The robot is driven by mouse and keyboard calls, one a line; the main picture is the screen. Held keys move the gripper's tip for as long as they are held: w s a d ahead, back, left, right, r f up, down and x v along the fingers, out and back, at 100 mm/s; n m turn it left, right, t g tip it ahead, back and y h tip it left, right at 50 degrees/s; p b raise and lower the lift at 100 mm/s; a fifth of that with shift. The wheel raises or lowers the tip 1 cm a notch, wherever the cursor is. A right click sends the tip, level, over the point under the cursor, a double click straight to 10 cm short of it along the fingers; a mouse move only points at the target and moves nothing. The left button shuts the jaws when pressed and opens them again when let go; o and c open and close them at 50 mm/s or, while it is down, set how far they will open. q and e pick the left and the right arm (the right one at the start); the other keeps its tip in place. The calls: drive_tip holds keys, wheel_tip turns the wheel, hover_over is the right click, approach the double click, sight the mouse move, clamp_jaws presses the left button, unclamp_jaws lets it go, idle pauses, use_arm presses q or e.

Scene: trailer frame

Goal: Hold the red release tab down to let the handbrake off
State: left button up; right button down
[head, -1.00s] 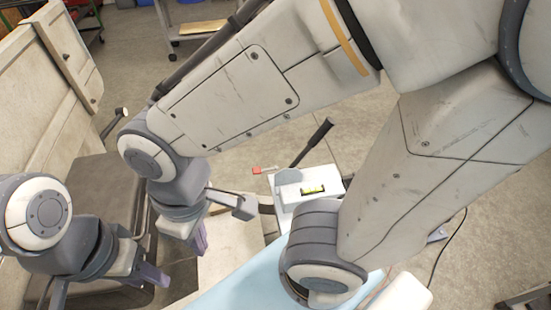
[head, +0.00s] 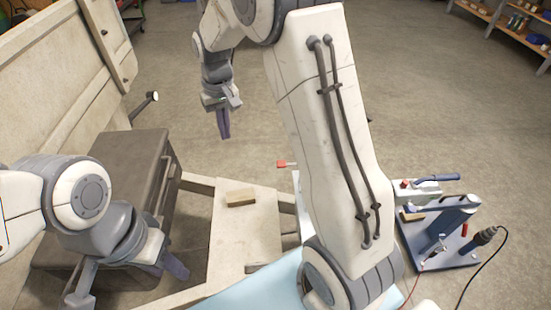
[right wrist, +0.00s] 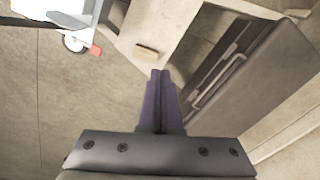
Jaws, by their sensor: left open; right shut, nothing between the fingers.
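The red tab (head: 282,164) shows just left of my right arm in the head view, on a thin stem. It also shows in the right wrist view (right wrist: 96,50), beside white parts and a dark lever (right wrist: 68,20) at the upper left. In the head view my right arm hides the lever and most of the white part (head: 297,185). My right gripper (head: 224,134) is shut and empty, pointing down, beyond and left of the tab and apart from it. My left gripper (head: 172,266) is open at the lower left, near the dark box.
A wooden block (head: 240,198) lies on the beige frame (head: 235,245). A dark box (head: 110,170) stands left of it, beside a tall beige panel (head: 55,70). A blue stand with tools (head: 450,225) is at the right. Open floor lies beyond.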

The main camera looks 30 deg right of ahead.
drive_tip(key=w+d+f+m+b, duration=0.25)
drive_tip(key=w+d+f, duration=0.35)
drive_tip(key=d+f, duration=0.45)
drive_tip(key=m+b, duration=0.1)
drive_tip(key=m, duration=0.1)
hover_over(281, 163)
wheel_tip(281, 163, down, 5)
use_arm(q)
wheel_tip(281, 163, down, 5)
drive_tip(key=shift+r, duration=0.1)
use_arm(e)
drive_tip(key=shift+d, duration=0.15)
use_arm(q)
drive_tip(key=shift+f+b, duration=0.4)
use_arm(e)
wheel_tip(281, 163, down, 14)
